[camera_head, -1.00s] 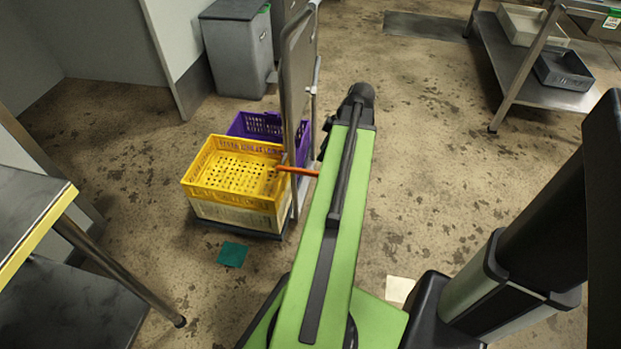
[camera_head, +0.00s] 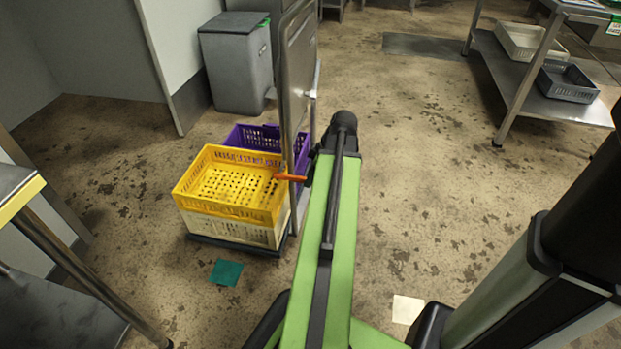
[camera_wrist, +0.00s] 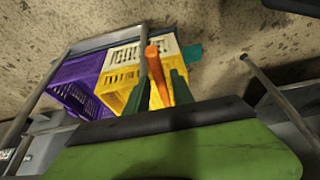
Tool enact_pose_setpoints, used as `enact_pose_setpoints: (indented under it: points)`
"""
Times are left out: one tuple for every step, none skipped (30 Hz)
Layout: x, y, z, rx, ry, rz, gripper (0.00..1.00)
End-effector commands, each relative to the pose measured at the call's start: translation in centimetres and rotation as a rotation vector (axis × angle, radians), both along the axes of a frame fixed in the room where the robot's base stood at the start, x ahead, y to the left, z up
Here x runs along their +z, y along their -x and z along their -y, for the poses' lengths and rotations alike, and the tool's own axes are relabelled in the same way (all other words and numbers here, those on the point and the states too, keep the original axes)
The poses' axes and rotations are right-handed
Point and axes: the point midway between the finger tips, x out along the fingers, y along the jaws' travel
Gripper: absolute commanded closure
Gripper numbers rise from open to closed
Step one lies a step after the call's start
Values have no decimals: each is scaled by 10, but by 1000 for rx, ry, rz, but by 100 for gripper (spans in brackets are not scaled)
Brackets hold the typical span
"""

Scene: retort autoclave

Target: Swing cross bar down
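In the wrist view the orange bar (camera_wrist: 158,75) points in between the two green fingers of my gripper (camera_wrist: 160,90). The fingers stand apart, with a gap visible beside the bar, so my gripper looks open around it. In the head view my gripper is mostly hidden behind the end of my green arm.
The cart carries a yellow crate (camera_head: 222,192) on a pale one, with a purple crate (camera_head: 248,135) behind. A grey bin (camera_head: 235,62) stands at the back. A steel table (camera_head: 18,190) is at the left, a shelf rack (camera_head: 540,105) at the right. Floor right of the cart is open.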

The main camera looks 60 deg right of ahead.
Motion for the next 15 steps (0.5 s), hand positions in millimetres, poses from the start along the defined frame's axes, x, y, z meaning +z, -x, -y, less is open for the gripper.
enact_pose_setpoints:
  points:
    - [0, 0, 0, 0, 0, 0, 79]
    - [0, 0, 0, 0, 0, 0, 83]
    - [0, 0, 0, 0, 0, 0, 88]
    - [0, 0, 0, 1, 0, 0, 92]
    - [0, 0, 0, 1, 0, 0, 96]
    - [0, 0, 0, 1, 0, 0, 100]
    - [0, 0, 0, 1, 0, 0, 100]
    - [0, 0, 0, 1, 0, 0, 100]
    - [0, 0, 0, 1, -1, 0, 100]
    - [0, 0, 0, 1, -1, 0, 100]
    - [0, 0, 0, 1, -1, 0, 100]
    - [0, 0, 0, 1, -1, 0, 100]
    - [0, 0, 0, 1, -1, 0, 100]
    - [0, 0, 0, 1, -1, 0, 100]
    - [0, 0, 0, 1, -1, 0, 100]
